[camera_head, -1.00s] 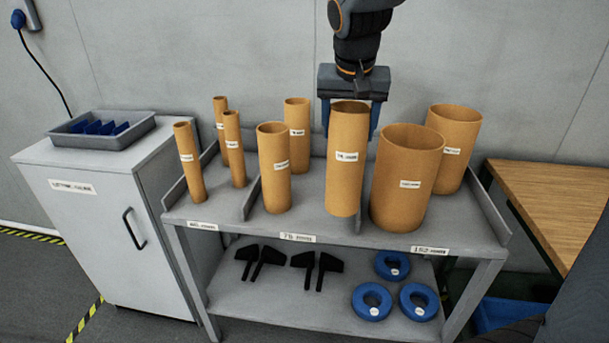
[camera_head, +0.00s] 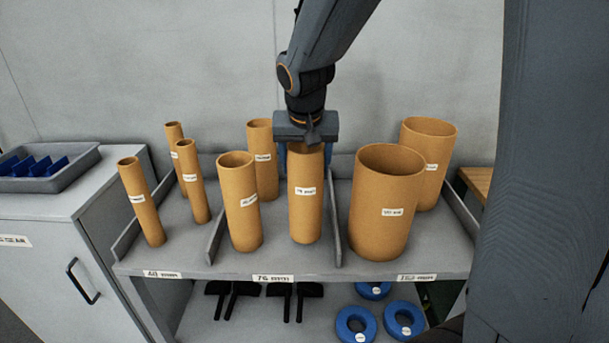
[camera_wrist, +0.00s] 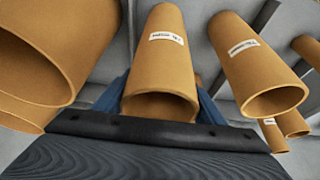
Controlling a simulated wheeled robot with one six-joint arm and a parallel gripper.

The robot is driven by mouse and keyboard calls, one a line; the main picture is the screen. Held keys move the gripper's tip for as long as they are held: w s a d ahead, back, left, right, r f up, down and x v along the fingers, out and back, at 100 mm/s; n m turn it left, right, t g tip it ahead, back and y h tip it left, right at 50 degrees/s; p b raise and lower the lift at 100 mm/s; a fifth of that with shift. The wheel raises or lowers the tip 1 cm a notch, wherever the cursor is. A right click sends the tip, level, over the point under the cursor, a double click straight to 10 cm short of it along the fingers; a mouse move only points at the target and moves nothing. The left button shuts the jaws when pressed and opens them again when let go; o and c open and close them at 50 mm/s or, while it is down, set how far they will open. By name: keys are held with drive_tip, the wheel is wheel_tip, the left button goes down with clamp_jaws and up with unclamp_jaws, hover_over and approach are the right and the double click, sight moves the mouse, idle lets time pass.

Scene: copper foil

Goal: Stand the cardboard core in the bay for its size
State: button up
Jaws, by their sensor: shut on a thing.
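The held cardboard core (camera_head: 306,208) is a brown tube of middle width with a white label. My gripper (camera_head: 304,158) is shut on its top from above, with blue fingers on either side. The core is upright in the middle bay, right of two similar middle-width cores (camera_head: 241,215) (camera_head: 262,170) and left of a divider. I cannot tell whether its base touches the shelf. In the wrist view the held core (camera_wrist: 160,62) sits between the blue fingers. The bay labels on the shelf edge (camera_head: 285,278) are partly blurred; the middle one seems to read 76.
Thin cores (camera_head: 140,203) stand in the left bay. Two wide cores (camera_head: 386,215) (camera_head: 428,135) stand in the right bay, close to the divider (camera_head: 332,225). Blue rings (camera_head: 355,323) and black brackets (camera_head: 232,292) lie on the lower shelf. A grey cabinet with a tray (camera_head: 55,170) stands left.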

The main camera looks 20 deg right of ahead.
drive_tip(key=shift+f, duration=1.55)
drive_tip(key=shift+f, duration=0.2)
drive_tip(key=o, duration=1.6)
drive_tip(key=shift+r, duration=0.15)
